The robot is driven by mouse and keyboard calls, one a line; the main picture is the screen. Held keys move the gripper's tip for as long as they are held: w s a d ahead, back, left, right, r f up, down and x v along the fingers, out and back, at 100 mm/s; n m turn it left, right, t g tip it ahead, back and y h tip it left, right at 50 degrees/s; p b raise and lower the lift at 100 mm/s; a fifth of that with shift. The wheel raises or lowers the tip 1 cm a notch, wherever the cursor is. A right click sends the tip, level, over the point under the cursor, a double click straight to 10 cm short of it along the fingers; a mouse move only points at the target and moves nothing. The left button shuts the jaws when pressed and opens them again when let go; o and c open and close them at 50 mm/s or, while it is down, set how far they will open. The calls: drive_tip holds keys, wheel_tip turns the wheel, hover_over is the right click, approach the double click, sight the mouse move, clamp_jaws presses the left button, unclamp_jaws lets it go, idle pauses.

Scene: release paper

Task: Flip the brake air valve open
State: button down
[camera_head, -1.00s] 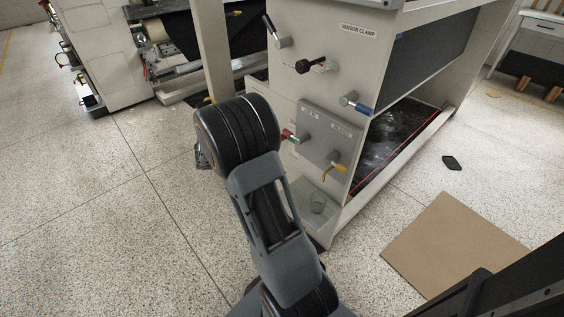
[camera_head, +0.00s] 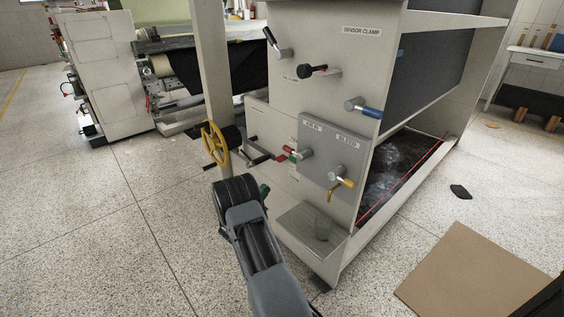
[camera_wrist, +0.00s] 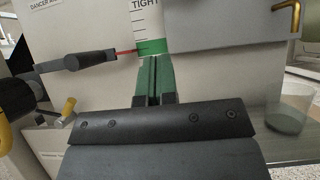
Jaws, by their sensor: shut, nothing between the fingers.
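A grey panel (camera_head: 322,165) on the machine's end face carries a red-handled valve (camera_head: 299,154) under the label AIR IN and a yellow-handled valve (camera_head: 342,181) under BLEED. I cannot read a brake label, so I cannot tell which is the brake air valve. My gripper (camera_head: 264,192) is below and left of the red handle, largely hidden behind my wrist. In the wrist view its green fingers (camera_wrist: 153,70) are shut and empty, before a white scale (camera_wrist: 147,22) marked TIGHT. The panel's lower edge (camera_wrist: 215,30) is at upper right; the red handle is out of view there.
Above the panel are a blue-handled lever (camera_head: 366,108) and black-handled levers (camera_head: 312,71). A yellow handwheel (camera_head: 215,145) stands left of my gripper. A clear cup (camera_head: 323,228) sits on the ledge below. Cardboard (camera_head: 455,275) lies at right; floor at left is free.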

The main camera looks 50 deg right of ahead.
drive_tip(key=shift+d+r, duration=0.1)
drive_tip(key=a+r+x, duration=0.1)
drive_tip(key=r+x, duration=0.1)
drive_tip(key=x, duration=1)
drive_tip(key=shift+r+p, duration=0.25)
drive_tip(key=shift+p, duration=0.2)
drive_tip(key=shift+d, duration=0.1)
